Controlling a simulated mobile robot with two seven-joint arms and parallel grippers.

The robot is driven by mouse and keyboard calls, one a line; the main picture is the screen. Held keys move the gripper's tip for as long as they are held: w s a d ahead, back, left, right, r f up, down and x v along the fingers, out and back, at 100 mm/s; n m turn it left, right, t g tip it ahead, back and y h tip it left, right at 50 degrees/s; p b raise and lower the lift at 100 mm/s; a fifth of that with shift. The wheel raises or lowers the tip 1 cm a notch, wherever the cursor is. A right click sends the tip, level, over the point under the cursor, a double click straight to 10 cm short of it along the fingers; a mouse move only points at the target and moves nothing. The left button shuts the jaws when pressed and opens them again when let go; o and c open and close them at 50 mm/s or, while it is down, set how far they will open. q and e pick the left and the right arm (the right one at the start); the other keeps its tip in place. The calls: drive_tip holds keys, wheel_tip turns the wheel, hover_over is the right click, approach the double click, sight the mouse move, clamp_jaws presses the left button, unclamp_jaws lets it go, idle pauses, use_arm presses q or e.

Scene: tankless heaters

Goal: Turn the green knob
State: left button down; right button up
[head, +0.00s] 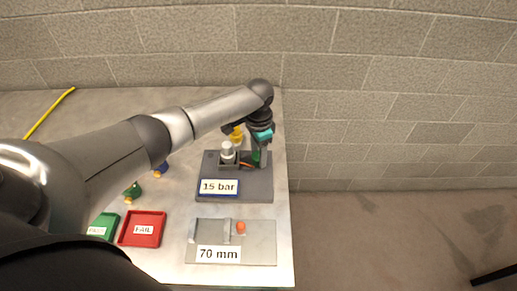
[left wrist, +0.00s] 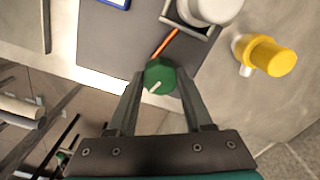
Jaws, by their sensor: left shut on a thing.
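The green knob (left wrist: 159,77) has a white pointer line and sits on the dark grey base plate (left wrist: 108,48) in the left wrist view. In the head view the knob (head: 256,157) is mostly hidden behind my left gripper (head: 262,150). My left gripper (left wrist: 160,90) reaches down from above, its two fingers on either side of the knob, shut on it. My right gripper shows in neither view.
A white-capped cylinder (head: 227,150) and a yellow-capped fitting (left wrist: 268,56) stand close to the knob. A "15 bar" sign (head: 219,187), a "70 mm" plate (head: 262,254), a red tray (head: 142,241) and a green tray (head: 103,224) lie nearer the front. The table ends at the right.

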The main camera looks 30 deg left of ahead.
use_arm(q)
drive_tip(key=shift+w+m+p, duration=0.1)
drive_tip(key=shift+m+p, duration=0.35)
drive_tip(key=shift+m, duration=1.55)
drive_tip(key=shift+c, duration=1.5)
unclamp_jaws()
wheel_tip(320, 180, up, 15)
drive_tip(key=p, duration=0.1)
drive_tip(key=shift+r+p, duration=0.2)
drive_tip(key=shift+p, duration=0.1)
drive_tip(key=shift+f, duration=0.1)
